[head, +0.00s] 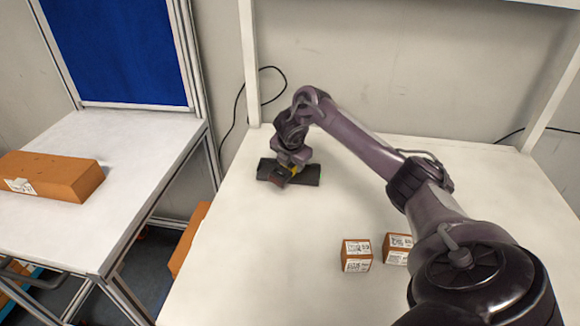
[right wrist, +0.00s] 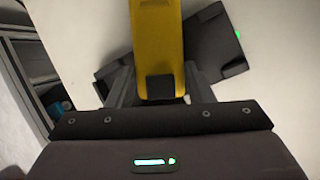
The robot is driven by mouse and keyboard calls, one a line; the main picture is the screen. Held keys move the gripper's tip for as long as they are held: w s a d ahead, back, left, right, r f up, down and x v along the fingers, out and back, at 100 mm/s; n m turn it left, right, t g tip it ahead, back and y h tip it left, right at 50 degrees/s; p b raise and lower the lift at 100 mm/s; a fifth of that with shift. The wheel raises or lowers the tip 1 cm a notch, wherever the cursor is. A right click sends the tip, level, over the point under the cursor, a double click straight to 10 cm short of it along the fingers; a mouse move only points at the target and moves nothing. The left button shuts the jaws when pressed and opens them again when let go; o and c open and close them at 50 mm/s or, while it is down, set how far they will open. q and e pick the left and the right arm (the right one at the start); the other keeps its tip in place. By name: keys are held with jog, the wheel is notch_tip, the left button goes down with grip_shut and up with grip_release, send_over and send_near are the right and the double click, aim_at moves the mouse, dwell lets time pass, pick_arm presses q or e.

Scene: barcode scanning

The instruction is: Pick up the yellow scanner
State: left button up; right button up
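The yellow scanner (right wrist: 157,45) runs up from the middle of the right wrist view, its black end nearest the camera. In the head view only a small yellow patch of it (head: 293,168) shows behind my gripper. My right gripper (right wrist: 160,92) has one dark finger on each side of the scanner. Whether the fingers press on it or stand just apart I cannot tell. In the head view my right gripper (head: 283,178) is low over a black base (head: 308,176) with a green light. The base also shows behind the scanner (right wrist: 215,48). My left gripper is not in view.
Two small labelled boxes, one in the middle (head: 356,256) and one beside my arm (head: 396,249), stand on the white table (head: 235,260). A long brown box (head: 55,175) lies on the left table (head: 150,145). A wall stands behind; the table's front left is clear.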

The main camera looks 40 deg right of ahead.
jog(key=c, duration=0.5)
jog(key=shift+c, duration=0.4)
jog(key=shift+r, duration=0.15)
